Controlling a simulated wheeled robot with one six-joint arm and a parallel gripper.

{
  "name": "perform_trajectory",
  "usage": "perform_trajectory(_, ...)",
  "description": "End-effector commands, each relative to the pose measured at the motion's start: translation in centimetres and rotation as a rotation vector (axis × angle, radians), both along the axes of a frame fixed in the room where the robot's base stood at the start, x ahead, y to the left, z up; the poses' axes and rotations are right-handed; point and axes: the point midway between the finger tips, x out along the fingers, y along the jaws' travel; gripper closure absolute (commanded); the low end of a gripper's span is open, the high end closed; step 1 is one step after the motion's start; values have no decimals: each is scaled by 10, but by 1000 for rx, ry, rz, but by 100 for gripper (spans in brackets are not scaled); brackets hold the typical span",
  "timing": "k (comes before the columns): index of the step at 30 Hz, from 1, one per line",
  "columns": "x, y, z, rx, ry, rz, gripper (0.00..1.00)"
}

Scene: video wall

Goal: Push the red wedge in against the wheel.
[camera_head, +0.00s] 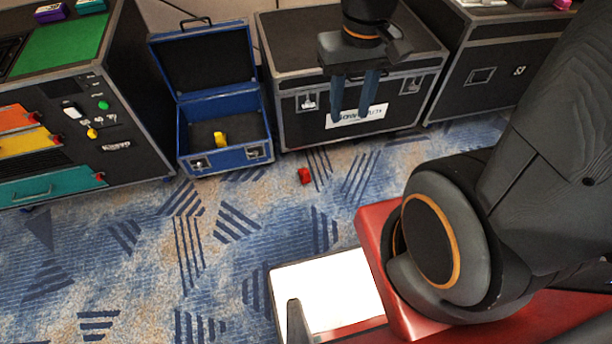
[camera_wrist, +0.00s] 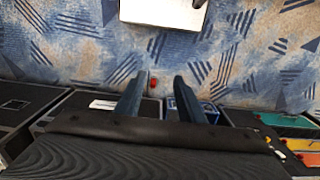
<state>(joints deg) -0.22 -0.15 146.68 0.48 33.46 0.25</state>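A small red wedge (camera_head: 305,175) lies on the patterned carpet, just in front of the black labelled case (camera_head: 300,125) near its left front corner. In the wrist view the red wedge (camera_wrist: 153,83) shows in the gap between my fingers, beyond them. My gripper (camera_head: 349,115) is open and empty. It hangs above the floor in front of the black case, its fingers pointing down, up and to the right of the wedge in the head view. The fingers of my gripper (camera_wrist: 159,76) stand apart in the wrist view. I cannot make out a wheel by the wedge.
An open blue case (camera_head: 230,158) with a yellow item (camera_head: 220,138) inside stands left of the black case. A cabinet with coloured drawers (camera_head: 50,190) stands at far left, another black case (camera_head: 485,75) at right. The carpet (camera_head: 150,260) in front is clear.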

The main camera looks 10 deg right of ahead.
Motion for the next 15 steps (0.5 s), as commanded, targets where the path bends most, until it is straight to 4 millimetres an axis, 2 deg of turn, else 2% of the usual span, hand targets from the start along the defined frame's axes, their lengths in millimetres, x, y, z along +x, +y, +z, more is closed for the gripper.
perform_trajectory(5, 0, 0, 0, 0, 0, 0, 65)
perform_trajectory(8, 2, 0, -3, 0, 0, 0, 81)
perform_trajectory(11, 12, 0, -18, 0, 2, 1, 98)
perform_trajectory(15, 42, 0, -63, -1, 5, 2, 100)
